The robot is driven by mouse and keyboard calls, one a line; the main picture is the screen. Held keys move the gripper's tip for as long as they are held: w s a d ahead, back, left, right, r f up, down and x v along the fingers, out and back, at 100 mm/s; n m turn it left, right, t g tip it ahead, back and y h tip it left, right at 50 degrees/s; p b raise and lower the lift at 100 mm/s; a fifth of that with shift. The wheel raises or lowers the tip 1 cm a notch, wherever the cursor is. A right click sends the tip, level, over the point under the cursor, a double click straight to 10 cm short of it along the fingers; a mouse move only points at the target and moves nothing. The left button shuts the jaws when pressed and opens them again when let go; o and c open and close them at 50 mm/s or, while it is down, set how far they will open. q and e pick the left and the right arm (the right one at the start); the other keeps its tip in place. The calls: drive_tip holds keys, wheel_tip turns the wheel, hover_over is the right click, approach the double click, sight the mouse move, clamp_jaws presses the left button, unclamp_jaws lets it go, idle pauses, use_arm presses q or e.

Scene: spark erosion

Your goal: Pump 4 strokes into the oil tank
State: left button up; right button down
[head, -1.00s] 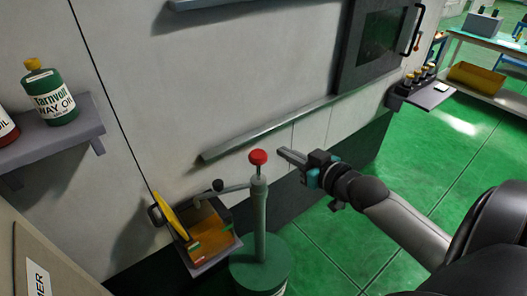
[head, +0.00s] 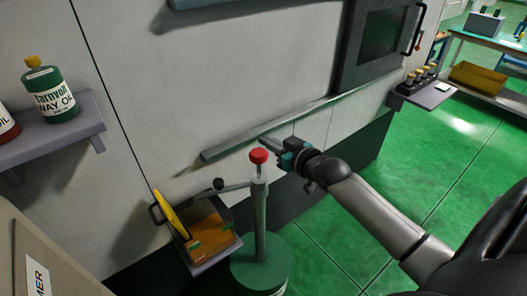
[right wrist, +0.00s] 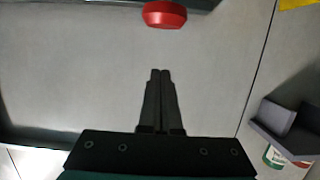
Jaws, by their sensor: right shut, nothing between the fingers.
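A green hand pump (head: 260,225) stands on the floor with a red knob (head: 258,156) on a short, thin rod at its top. A thin pipe runs left from the pump to a dark ball above the oil tank (head: 222,246). The tank is low on the machine wall, its yellow lid (head: 172,214) tilted open, with amber oil inside. My right gripper (head: 263,140) is shut and empty, its tips just above and near the red knob. In the right wrist view the knob (right wrist: 164,14) appears ahead of the shut fingers (right wrist: 160,73). My left gripper is not in view.
A shelf (head: 60,135) at left holds a green Tarnvolt way oil bottle (head: 52,92) and part of another bottle. A sloping rail (head: 310,123) runs along the machine wall behind my gripper. Green floor is free at right, before a bench with a yellow bin (head: 475,76).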

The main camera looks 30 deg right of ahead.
sight(264, 158)
drive_tip(key=shift+x, duration=1.2)
wheel_tip(264, 158, down, 3)
drive_tip(key=shift+s+r+b, duration=0.1)
drive_tip(key=shift+s+b, duration=0.05)
drive_tip(key=shift+b, duration=0.2)
drive_tip(key=shift+f, duration=0.55)
